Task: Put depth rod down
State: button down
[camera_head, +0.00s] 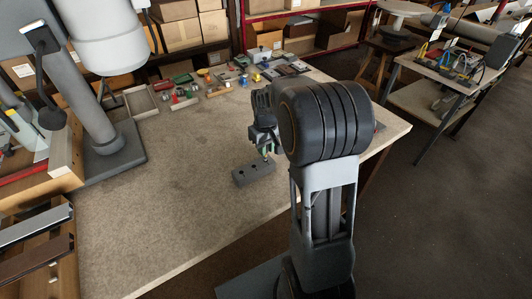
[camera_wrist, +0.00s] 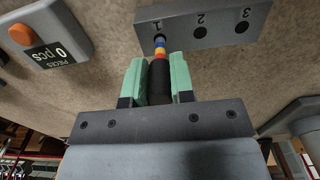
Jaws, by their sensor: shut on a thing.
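The depth rod (camera_wrist: 159,80) has a black grip and a blue, yellow and red banded end. My gripper (camera_wrist: 159,76) is shut on it, with one green-padded finger on each side of the black part. The grey block (camera_wrist: 205,27) has three holes numbered 1, 2 and 3. The rod's banded end is at hole 1; I cannot tell how far it goes in. In the head view, my gripper (camera_head: 267,148) is just above the block (camera_head: 254,173) on the workbench, and the rod is too small to make out clearly.
A grey counter box (camera_wrist: 52,35) with an orange button and "0 pcs" label lies beside the block. Trays and small parts (camera_head: 185,97) lie at the workbench's back. A grey column stand (camera_head: 110,140) is at the left. The bench middle (camera_head: 165,205) is clear.

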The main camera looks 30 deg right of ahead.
jog(key=shift+f, duration=1.5)
jog(key=shift+f, duration=0.15)
jog(key=c, duration=1)
grip_release()
notch_tip(320, 180, up, 11)
jog(key=shift+f, duration=0.1)
jog(key=shift+s+a+r, duration=0.15)
jog(key=shift+r, duration=0.55)
jog(key=shift+s+a+f+m+t, duration=0.2)
jog(key=shift+s+a+t, duration=0.45)
jog(key=shift+s+a, duration=1.4)
jog(key=shift+s+a+f+m+t, duration=0.2)
jog(key=shift+s+a+t, duration=0.65)
jog(key=shift+s, duration=2.35)
jog(key=shift+s+a+m+t, duration=0.3)
jog(key=shift+s+a+t, duration=0.2)
jog(key=shift+s+a, duration=1.65)
